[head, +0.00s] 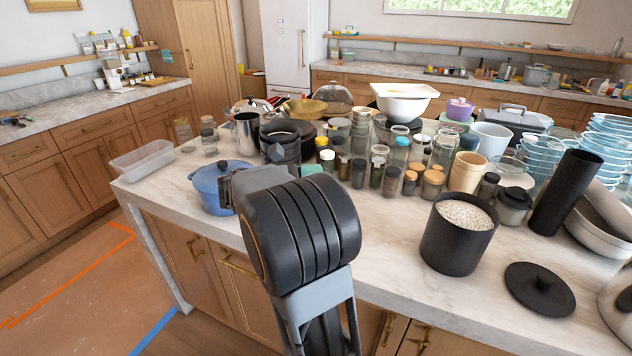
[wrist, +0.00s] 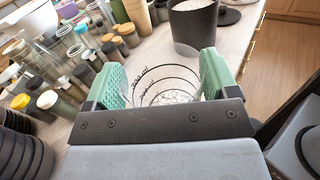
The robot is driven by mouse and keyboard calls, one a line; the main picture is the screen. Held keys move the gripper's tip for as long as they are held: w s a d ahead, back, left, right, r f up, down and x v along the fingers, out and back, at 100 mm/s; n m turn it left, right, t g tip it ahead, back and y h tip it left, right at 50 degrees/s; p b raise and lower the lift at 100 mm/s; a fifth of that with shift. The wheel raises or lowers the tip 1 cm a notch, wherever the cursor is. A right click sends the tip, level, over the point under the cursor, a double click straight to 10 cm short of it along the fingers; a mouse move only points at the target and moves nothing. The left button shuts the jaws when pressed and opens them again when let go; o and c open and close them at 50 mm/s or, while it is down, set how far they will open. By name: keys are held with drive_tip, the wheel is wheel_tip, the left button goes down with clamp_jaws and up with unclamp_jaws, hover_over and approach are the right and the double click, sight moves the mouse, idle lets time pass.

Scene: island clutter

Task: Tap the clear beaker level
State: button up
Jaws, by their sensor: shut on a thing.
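The clear beaker (wrist: 168,72) with dark ring markings is in the wrist view, between the green pads of my gripper (wrist: 162,80). My gripper is shut on it from both sides. White grains (wrist: 172,98) lie low inside the beaker. I cannot tell whether their surface is even. In the head view my arm hides the beaker and most of my gripper; only a bit of green pad (head: 311,169) shows above the arm. I cannot tell whether the beaker touches the counter.
A black canister (head: 457,245) full of white grains stands on the marble counter (head: 395,290), its black lid (head: 540,291) lying to its right. Several jars crowd the counter behind my arm. A blue pot (head: 207,188) stands to the left. Bare counter lies in front of the canister.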

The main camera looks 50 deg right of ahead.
wheel_tip(320, 180, down, 10)
drive_tip(key=shift+r+b, duration=0.2)
drive_tip(key=shift+b, duration=1)
idle(0.9)
drive_tip(key=shift+f, duration=0.15)
wheel_tip(320, 180, down, 2)
drive_tip(key=shift+b, duration=0.55)
drive_tip(key=shift+r+p, duration=2.05)
drive_tip(key=shift+p, duration=0.25)
